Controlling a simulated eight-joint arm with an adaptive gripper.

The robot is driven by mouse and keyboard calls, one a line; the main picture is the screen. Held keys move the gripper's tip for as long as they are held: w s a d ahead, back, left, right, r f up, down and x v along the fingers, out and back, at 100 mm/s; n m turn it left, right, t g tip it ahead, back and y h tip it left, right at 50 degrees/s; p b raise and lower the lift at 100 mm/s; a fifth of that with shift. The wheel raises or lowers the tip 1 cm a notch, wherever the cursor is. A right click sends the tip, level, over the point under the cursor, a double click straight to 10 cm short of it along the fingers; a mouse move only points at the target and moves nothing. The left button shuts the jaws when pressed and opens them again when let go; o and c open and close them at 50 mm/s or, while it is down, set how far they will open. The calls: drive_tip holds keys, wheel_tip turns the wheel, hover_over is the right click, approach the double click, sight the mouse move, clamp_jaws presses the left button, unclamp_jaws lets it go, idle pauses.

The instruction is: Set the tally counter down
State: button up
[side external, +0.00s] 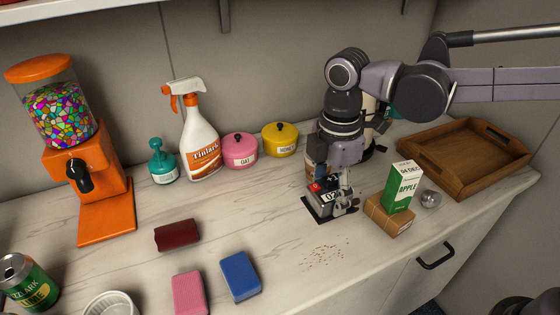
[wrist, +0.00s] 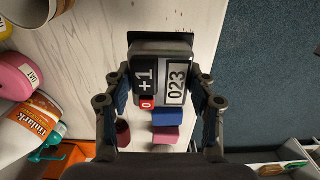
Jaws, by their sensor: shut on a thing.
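The tally counter (side external: 327,188) is a small dark box with a red part and white number panels. In the wrist view the counter (wrist: 162,72) shows "+1", "023" and a red "0" button. My gripper (side external: 338,193) points down with its fingers on both sides of the counter, shut on it. A thin black pad (side external: 312,208) lies on the counter top directly under it, and its edge shows behind the tally counter in the wrist view. Whether the tally counter touches the pad is hard to tell.
A small cardboard box (side external: 388,215) carrying a green-white apple carton (side external: 400,187) stands close on the right, beside a metal ball (side external: 431,199). A wooden tray (side external: 470,185) is farther right. Crumbs (side external: 325,257) lie in front. Blue (side external: 240,276) and pink (side external: 189,293) blocks lie front left.

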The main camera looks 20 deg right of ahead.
drive_tip(key=w+d, duration=0.2)
drive_tip(key=w, duration=1.1)
drive_tip(key=a+f, duration=0.2)
drive_tip(key=a, duration=0.1)
drive_tip(key=a+f, duration=0.2)
drive_tip(key=a, duration=0.2)
drive_tip(key=a+f, duration=0.2)
drive_tip(key=a, duration=0.2)
drive_tip(key=shift+w, duration=0.15)
drive_tip(key=shift+f, duration=2.1)
drive_tip(key=o, duration=1.6)
drive_tip(key=shift+f, duration=0.15)
wheel_tip(320, 180, up, 12)
drive_tip(key=shift+r, duration=0.2)
